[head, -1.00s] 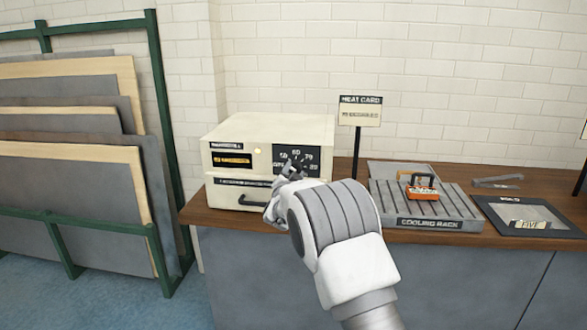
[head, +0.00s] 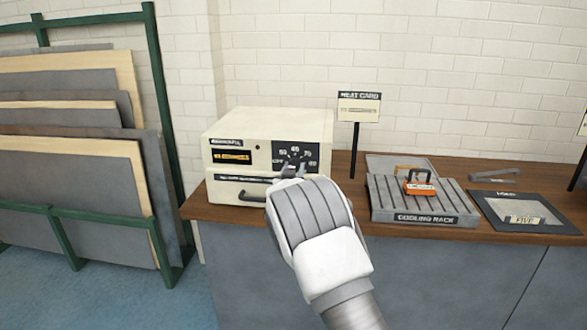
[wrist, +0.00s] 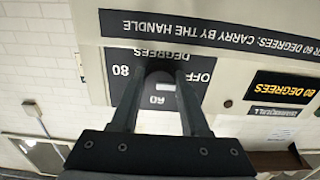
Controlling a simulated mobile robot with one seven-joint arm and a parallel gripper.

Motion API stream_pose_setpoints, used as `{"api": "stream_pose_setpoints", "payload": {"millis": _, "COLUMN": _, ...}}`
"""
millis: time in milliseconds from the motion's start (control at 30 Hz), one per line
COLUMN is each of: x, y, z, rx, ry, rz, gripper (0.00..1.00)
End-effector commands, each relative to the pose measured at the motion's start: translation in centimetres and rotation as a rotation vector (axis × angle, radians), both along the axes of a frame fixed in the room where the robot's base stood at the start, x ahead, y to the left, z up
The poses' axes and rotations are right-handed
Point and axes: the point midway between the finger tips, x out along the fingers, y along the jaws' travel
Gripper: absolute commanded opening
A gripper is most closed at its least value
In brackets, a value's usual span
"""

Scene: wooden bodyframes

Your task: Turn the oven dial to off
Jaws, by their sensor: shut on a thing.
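The oven (head: 268,158) is a cream box on the wooden counter, with an amber display (head: 231,156) showing a degrees reading. The wrist view shows this display upside down (wrist: 285,92). The dial panel (head: 314,151) is dark with printed numbers. The wrist view shows "OFF" and "DEGREES" on it. My gripper (wrist: 160,82) is at this panel, its two fingers shut on the dark dial (wrist: 158,72). In the head view my gripper (head: 291,170) hides part of the dial. The dial's pointing direction is unclear.
A dark-framed mat (head: 490,222) lies further right. A green rack of boards (head: 150,100) stands left of the counter.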

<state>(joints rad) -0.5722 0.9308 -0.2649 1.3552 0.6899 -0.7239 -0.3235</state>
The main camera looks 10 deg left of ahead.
Motion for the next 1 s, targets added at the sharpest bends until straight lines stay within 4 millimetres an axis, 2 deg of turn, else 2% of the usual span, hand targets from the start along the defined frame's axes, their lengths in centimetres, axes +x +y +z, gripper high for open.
{"api": "stream_pose_setpoints", "payload": {"millis": 467, "x": -0.01, "y": 0.01, "z": -0.06, "rx": -0.015, "ry": 0.002, "rz": 0.000, "gripper": 0.00}}
{"api": "stream_pose_setpoints", "payload": {"millis": 500, "x": -0.01, "y": 0.01, "z": -0.06, "rx": -0.014, "ry": 0.001, "rz": 0.000, "gripper": 0.51}}
{"api": "stream_pose_setpoints", "payload": {"millis": 633, "x": -0.01, "y": 0.00, "z": -0.05, "rx": -0.013, "ry": 0.001, "rz": 0.000, "gripper": 0.74}}
{"api": "stream_pose_setpoints", "payload": {"millis": 1000, "x": -0.23, "y": 0.02, "z": 0.01, "rx": -0.012, "ry": 0.001, "rz": 0.000, "gripper": 0.75}}
